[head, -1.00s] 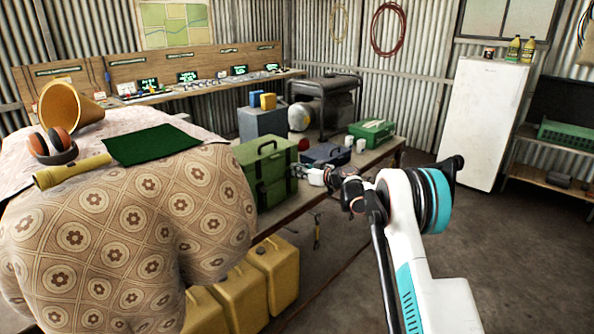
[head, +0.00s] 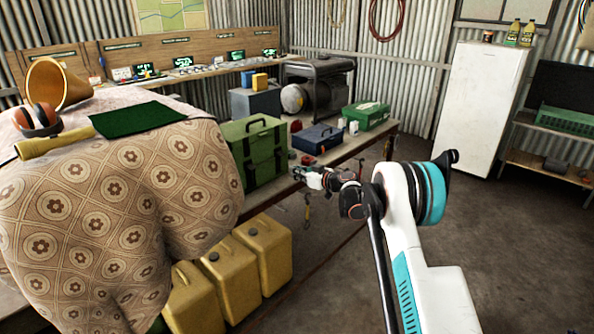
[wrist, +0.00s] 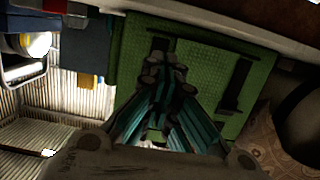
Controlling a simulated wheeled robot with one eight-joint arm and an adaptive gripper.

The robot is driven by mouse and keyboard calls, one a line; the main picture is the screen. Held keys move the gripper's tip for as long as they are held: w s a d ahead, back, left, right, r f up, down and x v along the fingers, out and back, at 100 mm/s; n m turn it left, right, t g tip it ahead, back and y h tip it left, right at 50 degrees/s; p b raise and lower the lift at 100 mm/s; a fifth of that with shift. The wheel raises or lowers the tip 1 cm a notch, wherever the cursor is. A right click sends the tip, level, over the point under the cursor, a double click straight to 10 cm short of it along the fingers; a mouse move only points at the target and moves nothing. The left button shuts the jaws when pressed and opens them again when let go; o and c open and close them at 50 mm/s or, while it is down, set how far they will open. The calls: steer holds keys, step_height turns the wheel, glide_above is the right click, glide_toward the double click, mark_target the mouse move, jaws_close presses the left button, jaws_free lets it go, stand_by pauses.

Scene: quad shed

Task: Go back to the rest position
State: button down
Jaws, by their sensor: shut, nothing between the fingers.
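My gripper (head: 300,177) is at the end of my arm, just in front of the right end of the green tool case (head: 254,152) in the head view. In the wrist view my gripper (wrist: 165,75) has its fingers together with nothing between them. Behind them the green case (wrist: 200,60) fills much of the picture, with dark straps on it. I cannot tell whether the fingers touch the case.
The workbench (head: 346,147) also holds a blue toolbox (head: 317,138) and a green box (head: 365,115). Yellow jerrycans (head: 229,277) stand below it. A patterned cloth (head: 110,200) drapes the left side. Open floor (head: 470,225) lies to the right, before a white fridge (head: 481,100).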

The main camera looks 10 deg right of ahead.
steer(key=s+a+r+m+g+h, duration=0.1)
steer(key=s+a+r+g+h, duration=0.15)
steer(key=s+r, duration=0.9)
steer(key=s+a+r+m+g+h, duration=0.1)
steer(key=s+r, duration=0.3)
steer(key=s, duration=0.3)
steer(key=s+a+r+m+g, duration=0.1)
steer(key=s+r, duration=0.4)
steer(key=s, duration=0.3)
steer(key=s+d+f+m+h, duration=0.1)
steer(key=s+f+h, duration=0.1)
steer(key=s, duration=1)
steer(key=s+d+f+m+h, duration=0.1)
steer(key=s+d+f, duration=0.1)
steer(key=s, duration=1)
steer(key=s+d+f+m+g+h, duration=0.1)
steer(key=s+d+f+m+h, duration=0.1)
steer(key=s, duration=1)
steer(key=shift+f+h, duration=0.35)
steer(key=shift+f, duration=0.2)
steer(key=c, duration=2.3)
jaws_free()
steer(key=shift+s, duration=0.1)
